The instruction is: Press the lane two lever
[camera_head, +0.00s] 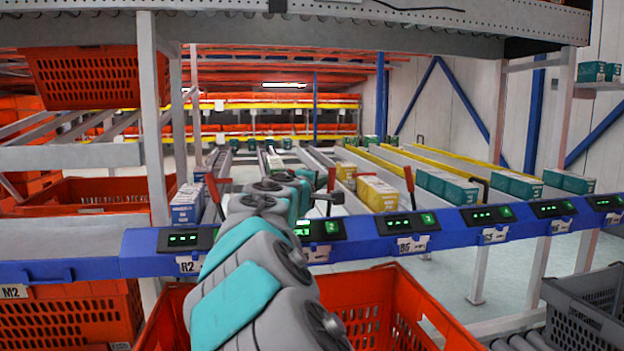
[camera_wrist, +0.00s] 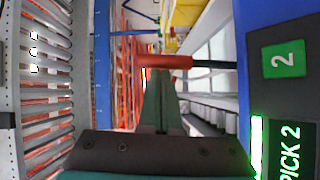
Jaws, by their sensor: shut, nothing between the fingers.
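The lane two lever has a red handle (camera_wrist: 168,61) on a black rod, beside a display reading "PICK 2" (camera_wrist: 288,150) with a green 2. In the head view its red handle (camera_head: 331,179) stands above the blue rail, just beyond the end of my arm. My gripper (camera_wrist: 161,98) is shut and empty. Its fingertips point at the red handle, which crosses the picture at their tips. I cannot tell whether they touch it. In the head view my arm hides most of the gripper and part of the lane.
Other red levers stand to the left (camera_head: 213,188) and right (camera_head: 408,178). A blue rail (camera_head: 375,242) carries several lit displays. Yellow boxes (camera_head: 377,193) lie in a lane to the right. An orange tote (camera_head: 385,300) sits below my arm, and a grey tote (camera_head: 580,318) at lower right.

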